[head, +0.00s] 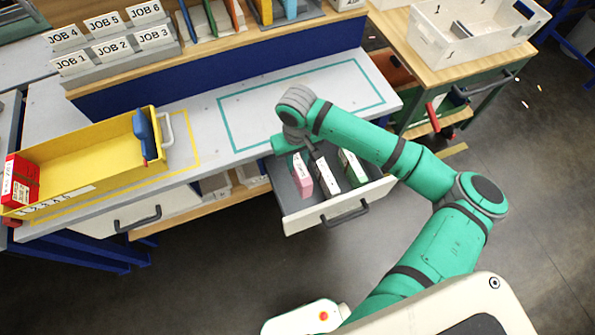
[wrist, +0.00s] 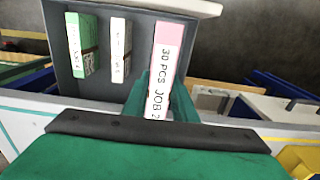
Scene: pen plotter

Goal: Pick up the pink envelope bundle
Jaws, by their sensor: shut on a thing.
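The pink envelope bundle (head: 302,176) is at the left side of the open drawer. In the wrist view the pink bundle (wrist: 163,70) stands close up, its white label reading "30 PCS JOB 2". My gripper (wrist: 161,100) is shut on it, with teal fingers on both sides of its lower part. In the head view my wrist hides most of the gripper, above the drawer's left part. I cannot tell whether the bundle touches the drawer floor.
The open drawer (head: 332,215) also holds a white bundle (head: 326,178) and a green bundle (head: 353,169). A yellow tray (head: 90,165) with a red box (head: 20,180) stands on the bench at left. The teal-outlined bench area (head: 255,105) is clear.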

